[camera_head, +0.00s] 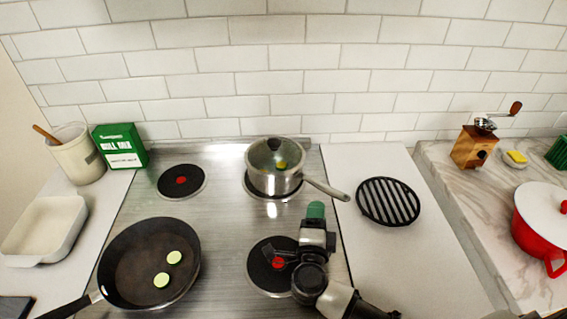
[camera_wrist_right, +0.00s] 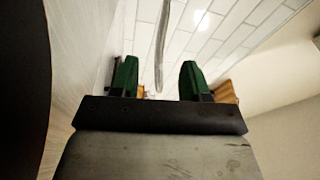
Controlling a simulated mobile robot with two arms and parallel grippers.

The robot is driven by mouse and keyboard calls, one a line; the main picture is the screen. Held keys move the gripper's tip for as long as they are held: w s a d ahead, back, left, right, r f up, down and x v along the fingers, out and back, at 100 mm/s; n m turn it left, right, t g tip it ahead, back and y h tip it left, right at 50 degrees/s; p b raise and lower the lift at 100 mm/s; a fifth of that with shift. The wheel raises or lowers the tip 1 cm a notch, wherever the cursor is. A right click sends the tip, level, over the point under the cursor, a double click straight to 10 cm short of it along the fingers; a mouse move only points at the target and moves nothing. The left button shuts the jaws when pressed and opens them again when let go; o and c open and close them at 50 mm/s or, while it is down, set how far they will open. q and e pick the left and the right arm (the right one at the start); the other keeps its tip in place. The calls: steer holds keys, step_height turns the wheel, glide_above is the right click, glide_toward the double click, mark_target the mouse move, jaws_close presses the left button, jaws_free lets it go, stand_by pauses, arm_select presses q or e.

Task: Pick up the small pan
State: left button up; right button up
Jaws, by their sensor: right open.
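The small pan (camera_head: 273,183) is a steel saucepan with a glass lid on the back right burner. Its long handle (camera_head: 327,189) points right and slightly toward me. Something yellow-green shows through the lid. My right gripper (camera_head: 316,209), with green fingertips, is just in front of the pan, near the handle. In the right wrist view the green fingers (camera_wrist_right: 158,78) are apart. A thin grey bar (camera_wrist_right: 160,45), which looks like the handle, shows between them; I cannot tell if they touch it. My left gripper is not in view.
A black frying pan (camera_head: 128,268) with two green slices is at front left. A black round trivet (camera_head: 388,202) lies on the counter right of the stove. A wooden grinder (camera_head: 472,148) and red pot (camera_head: 537,224) stand farther right. A green box (camera_head: 119,147) is at back left.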

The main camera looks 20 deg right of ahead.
mark_target(322, 184)
steer(key=w, duration=0.1)
steer(key=w+d, duration=0.1)
steer(key=w+r, duration=0.1)
steer(key=shift+d+p, duration=0.25)
steer(key=shift+p, duration=0.15)
steer(key=p+x, duration=0.1)
steer(key=x, duration=0.4)
steer(key=shift+d+f, duration=0.1)
steer(key=shift+d, duration=0.1)
steer(key=shift+w+d+f+p, duration=0.15)
steer(key=shift+w+p, duration=0.15)
steer(key=shift+c, duration=0.3)
steer(key=shift+s, duration=0.1)
steer(key=shift+c, duration=1.2)
jaws_close()
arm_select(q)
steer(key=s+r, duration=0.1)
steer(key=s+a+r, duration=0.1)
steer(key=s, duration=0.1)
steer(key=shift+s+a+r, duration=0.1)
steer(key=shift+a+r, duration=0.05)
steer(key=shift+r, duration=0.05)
